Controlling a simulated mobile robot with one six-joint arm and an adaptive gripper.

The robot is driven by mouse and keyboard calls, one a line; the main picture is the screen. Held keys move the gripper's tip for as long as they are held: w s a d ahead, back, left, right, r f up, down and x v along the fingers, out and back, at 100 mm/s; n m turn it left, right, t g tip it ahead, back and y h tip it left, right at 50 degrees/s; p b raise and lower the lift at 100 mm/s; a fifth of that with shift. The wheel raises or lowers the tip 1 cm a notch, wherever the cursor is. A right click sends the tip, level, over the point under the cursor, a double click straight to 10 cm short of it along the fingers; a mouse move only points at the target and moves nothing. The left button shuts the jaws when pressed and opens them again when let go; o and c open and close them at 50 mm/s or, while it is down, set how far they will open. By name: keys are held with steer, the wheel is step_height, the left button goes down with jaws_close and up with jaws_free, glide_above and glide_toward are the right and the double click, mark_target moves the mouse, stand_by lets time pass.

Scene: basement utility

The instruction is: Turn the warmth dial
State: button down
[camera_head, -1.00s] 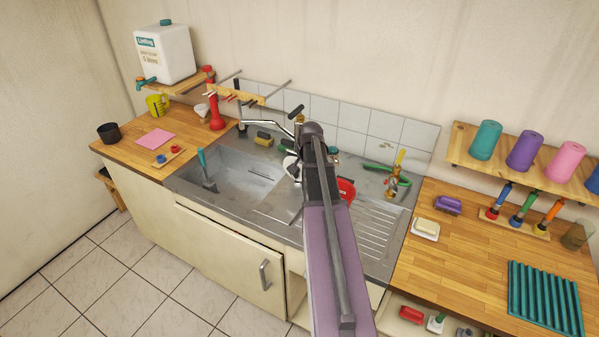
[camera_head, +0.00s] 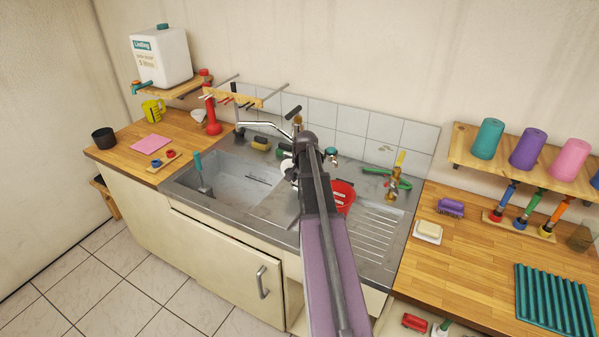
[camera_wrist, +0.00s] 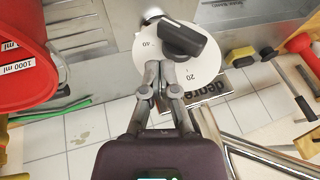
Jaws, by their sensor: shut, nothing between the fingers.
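The warmth dial is a white disc (camera_wrist: 204,70) marked 20 and 40, with a black bar-shaped knob (camera_wrist: 185,42) across it, in the wrist view. The knob lies tilted, with its long end toward the right. My gripper (camera_wrist: 160,74) is shut and empty, its fingertips over the disc's lower left part, just below the knob. I cannot tell whether the fingertips touch the disc or knob. In the head view my arm reaches over the sink (camera_head: 232,186) and hides most of the dial area and the gripper.
A red tub (camera_wrist: 22,62) stands close on the left in the wrist view; it shows in the sink area too (camera_head: 343,194).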

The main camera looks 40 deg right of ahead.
mark_target(296, 178)
steer(key=shift+b+x, duration=1.85)
steer(key=shift+x, duration=0.5)
